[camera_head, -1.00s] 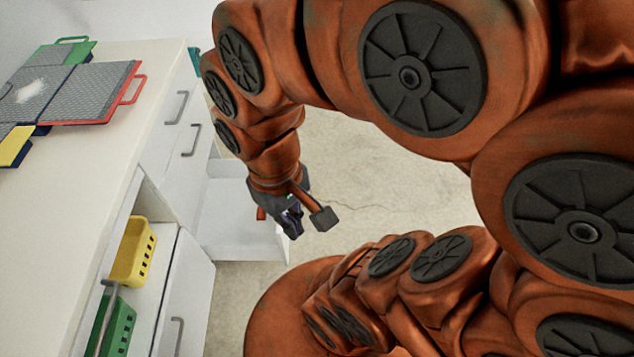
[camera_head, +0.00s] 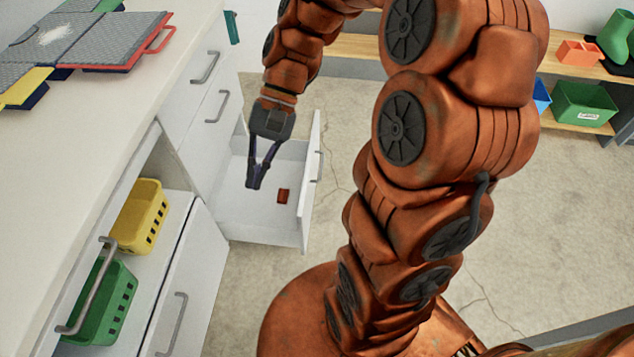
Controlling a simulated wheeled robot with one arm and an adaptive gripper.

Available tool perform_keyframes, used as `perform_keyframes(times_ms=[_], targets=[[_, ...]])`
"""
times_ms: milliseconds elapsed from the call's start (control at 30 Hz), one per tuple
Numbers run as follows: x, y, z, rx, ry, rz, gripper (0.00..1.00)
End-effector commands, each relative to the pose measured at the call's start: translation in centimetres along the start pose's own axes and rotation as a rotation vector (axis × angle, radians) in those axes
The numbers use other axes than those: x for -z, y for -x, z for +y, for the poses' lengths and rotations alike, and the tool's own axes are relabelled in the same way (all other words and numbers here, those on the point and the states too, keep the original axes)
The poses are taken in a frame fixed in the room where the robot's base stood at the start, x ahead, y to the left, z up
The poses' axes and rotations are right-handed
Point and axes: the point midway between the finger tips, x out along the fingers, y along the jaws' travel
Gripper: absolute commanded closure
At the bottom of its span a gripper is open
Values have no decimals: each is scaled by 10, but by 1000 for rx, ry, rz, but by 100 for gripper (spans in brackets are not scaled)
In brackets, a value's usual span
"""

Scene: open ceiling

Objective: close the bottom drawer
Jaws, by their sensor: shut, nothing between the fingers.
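The bottom drawer (camera_head: 270,235) is white and pulled out from the white cabinet, low near the floor. A small reddish-brown block (camera_head: 283,196) lies inside it. The drawer's grey handle (camera_head: 319,166) is on its front panel, at the right. My gripper (camera_head: 254,186) points down over the drawer's interior, behind the front panel. Its fingers meet at the tips and hold nothing. I cannot tell how high the tips are above the drawer floor.
Two shut drawers (camera_head: 213,88) are above the open one. A yellow basket (camera_head: 139,216) and a green basket (camera_head: 104,300) stand in a cabinet opening at the left. The countertop (camera_head: 120,110) holds mats. A low wooden shelf (camera_head: 350,45) with bins stands behind.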

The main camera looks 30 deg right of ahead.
Motion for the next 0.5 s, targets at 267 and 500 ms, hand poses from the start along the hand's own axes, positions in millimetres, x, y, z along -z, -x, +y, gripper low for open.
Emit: perform_keyframes(times_ms=[267, 500], targets=[[84, -4, 6, 237, -162, -112, 100], [158, 3, 29, 445, -305, -191, 100]])
